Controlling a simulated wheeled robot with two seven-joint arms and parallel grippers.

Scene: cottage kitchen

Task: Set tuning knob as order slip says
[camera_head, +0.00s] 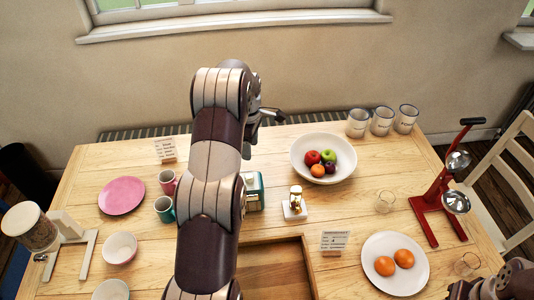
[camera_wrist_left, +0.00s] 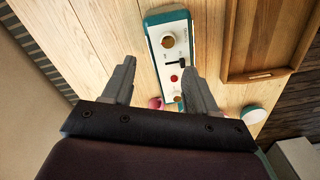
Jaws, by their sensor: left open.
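A teal and cream radio (camera_head: 254,190) stands on the table, partly hidden behind my left arm in the head view. In the left wrist view the radio (camera_wrist_left: 151,40) shows its panel with a brass knob (camera_wrist_left: 168,41), a dark lever, a red button and another round knob (camera_wrist_left: 178,98) near a finger. My left gripper (camera_wrist_left: 158,66) is open and empty, its fingers pointing toward the panel; contact cannot be told. A written card (camera_head: 334,241) stands at front centre and another (camera_head: 166,150) at back left; their text is too small to read.
A fruit bowl (camera_head: 323,158), a small brass item on a white base (camera_head: 295,205) and a wooden tray (camera_head: 272,243) are near the radio. Mugs, plates and a red juicer (camera_head: 432,205) stand around. My right arm shows at the lower right corner.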

